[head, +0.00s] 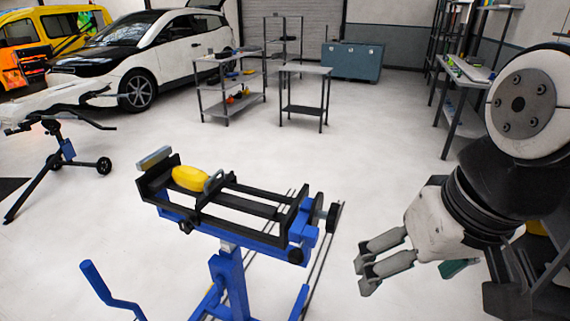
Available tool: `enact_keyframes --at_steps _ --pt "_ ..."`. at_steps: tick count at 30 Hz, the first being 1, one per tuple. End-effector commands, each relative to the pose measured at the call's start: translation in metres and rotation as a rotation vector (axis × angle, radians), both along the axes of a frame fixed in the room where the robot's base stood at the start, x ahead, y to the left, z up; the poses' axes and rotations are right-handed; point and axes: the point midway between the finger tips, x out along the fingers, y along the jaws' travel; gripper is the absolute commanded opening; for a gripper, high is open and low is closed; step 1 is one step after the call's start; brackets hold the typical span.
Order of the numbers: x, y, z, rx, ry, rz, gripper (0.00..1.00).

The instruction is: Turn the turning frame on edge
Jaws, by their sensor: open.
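The turning frame (246,207) stands in the middle foreground, a long black rectangular frame lying roughly flat on a blue post stand (228,272). A yellow rounded object (189,178) rests in its left end, beside a small grey loop handle (214,181). A dark round knob or wheel (331,217) sticks out at its right end. My gripper (364,271) is to the right of the frame, apart from it. Its two grey fingers point left, open, with nothing between them. The foot of the stand is cut off by the lower picture edge.
A wheeled stand (68,150) with a white panel (62,97) is at the left. A white car (150,50), a shelf cart (229,88), a small table (305,93) and a teal chest (352,61) stand behind. Shelving lines the right. The floor between is clear.

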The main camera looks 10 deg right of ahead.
Motion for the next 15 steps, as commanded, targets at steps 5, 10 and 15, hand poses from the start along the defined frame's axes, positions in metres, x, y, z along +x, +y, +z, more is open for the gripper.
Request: enact_keyframes --at_steps 5,10,15 --pt "0.027 0.009 -0.047 0.188 0.219 -0.152 0.85" --pt "0.057 0.017 -0.079 0.420 0.395 -0.302 0.85" --pt "0.097 0.016 -0.104 0.682 0.526 -0.444 0.85"
